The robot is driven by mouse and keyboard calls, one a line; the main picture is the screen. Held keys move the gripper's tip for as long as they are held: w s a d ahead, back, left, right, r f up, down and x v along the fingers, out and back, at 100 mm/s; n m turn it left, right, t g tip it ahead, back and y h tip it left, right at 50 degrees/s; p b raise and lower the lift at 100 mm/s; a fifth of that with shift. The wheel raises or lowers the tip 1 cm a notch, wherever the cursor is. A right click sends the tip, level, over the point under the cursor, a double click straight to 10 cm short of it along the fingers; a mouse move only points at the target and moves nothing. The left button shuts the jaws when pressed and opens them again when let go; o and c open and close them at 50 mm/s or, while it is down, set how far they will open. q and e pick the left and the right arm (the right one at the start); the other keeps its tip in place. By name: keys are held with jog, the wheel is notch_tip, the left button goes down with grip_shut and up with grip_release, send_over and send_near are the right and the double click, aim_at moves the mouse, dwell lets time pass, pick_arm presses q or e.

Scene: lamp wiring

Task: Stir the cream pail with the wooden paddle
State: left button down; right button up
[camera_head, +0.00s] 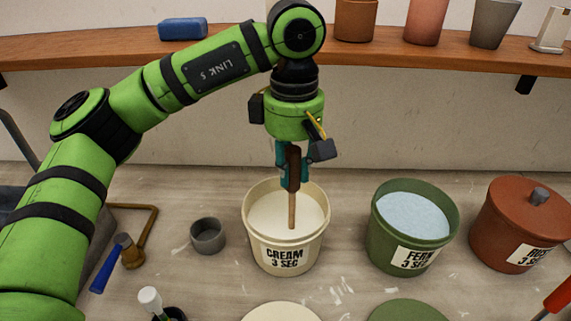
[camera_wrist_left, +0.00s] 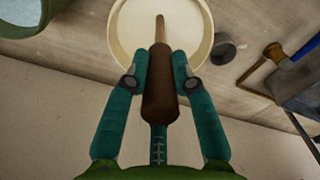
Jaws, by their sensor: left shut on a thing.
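The cream pail (camera_head: 286,256), labelled "CREAM 3 SEC", stands open on the bench with pale contents inside. It also shows in the left wrist view (camera_wrist_left: 119,36). My left gripper (camera_head: 291,178) is above the pail, pointing down. It is shut on the brown handle (camera_wrist_left: 160,90) of the wooden paddle (camera_head: 292,211). The paddle is upright, and its lighter shaft reaches down into the pail's opening. Its lower end is not visible, so I cannot tell how deep it goes. My right gripper is not in view.
A green fern pail (camera_head: 380,236) with pale blue contents and a lidded rust-coloured pail (camera_head: 491,238) stand to the right. Two round lids lie in front. A wooden shelf (camera_head: 225,47) runs behind.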

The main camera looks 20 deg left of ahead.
pick_arm(q)
jog(key=shift+w+a, duration=1.05)
jog(key=shift+a, duration=0.05)
dwell(0.3)
jog(key=shift+r+p, duration=0.15)
jog(key=shift+p, duration=0.15)
notch_tip(320, 180, up, 14)
jog(key=p, duration=1.1)
jog(key=shift+r, duration=0.2)
